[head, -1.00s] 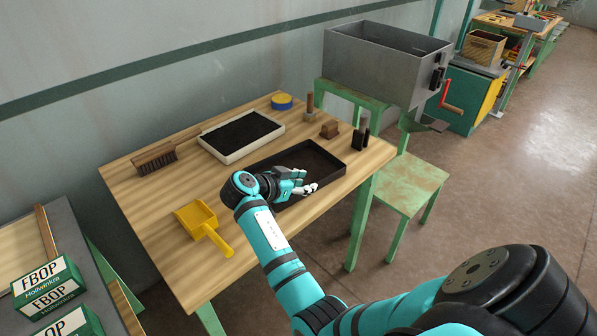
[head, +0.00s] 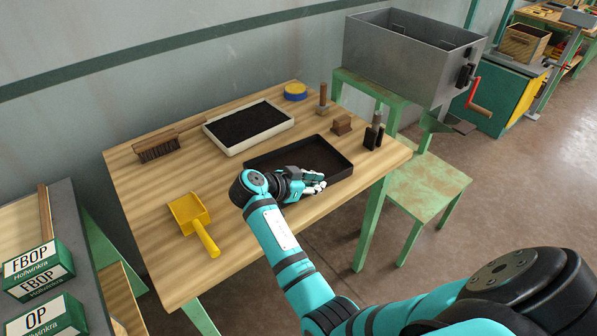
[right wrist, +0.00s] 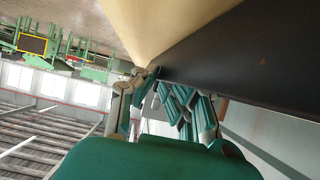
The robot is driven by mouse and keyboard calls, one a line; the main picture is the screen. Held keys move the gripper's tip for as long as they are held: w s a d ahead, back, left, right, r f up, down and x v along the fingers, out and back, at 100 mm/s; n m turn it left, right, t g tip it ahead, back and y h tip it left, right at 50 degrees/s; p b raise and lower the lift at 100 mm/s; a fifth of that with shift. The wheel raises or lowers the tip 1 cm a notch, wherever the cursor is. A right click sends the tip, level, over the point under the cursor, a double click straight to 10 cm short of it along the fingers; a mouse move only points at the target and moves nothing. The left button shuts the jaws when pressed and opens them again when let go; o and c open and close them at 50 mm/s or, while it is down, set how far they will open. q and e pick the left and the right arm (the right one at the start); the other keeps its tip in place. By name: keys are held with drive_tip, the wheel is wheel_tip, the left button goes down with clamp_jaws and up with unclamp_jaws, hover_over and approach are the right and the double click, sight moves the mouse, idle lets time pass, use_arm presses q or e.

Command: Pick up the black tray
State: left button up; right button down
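The black tray (head: 338,176) is a shallow rectangular tray with a dark inside, lying at the front right of the wooden table. My right gripper (head: 317,183) is at its front edge, with its fingers over the near rim. In the right wrist view the fingers (right wrist: 158,78) come close together at the dark tray wall (right wrist: 235,55), and they look shut on it. The exact contact is partly hidden by the fingers. The tray looks level, and I cannot tell any gap under it. My left gripper is not in view.
A white-rimmed tray of black material (head: 216,137) lies just behind. A brush (head: 160,150), a yellow dustpan (head: 188,210), a yellow-blue round tin (head: 295,91) and small dark tools (head: 373,134) share the wooden table (head: 150,235). A grey metal bin (head: 405,55) stands right.

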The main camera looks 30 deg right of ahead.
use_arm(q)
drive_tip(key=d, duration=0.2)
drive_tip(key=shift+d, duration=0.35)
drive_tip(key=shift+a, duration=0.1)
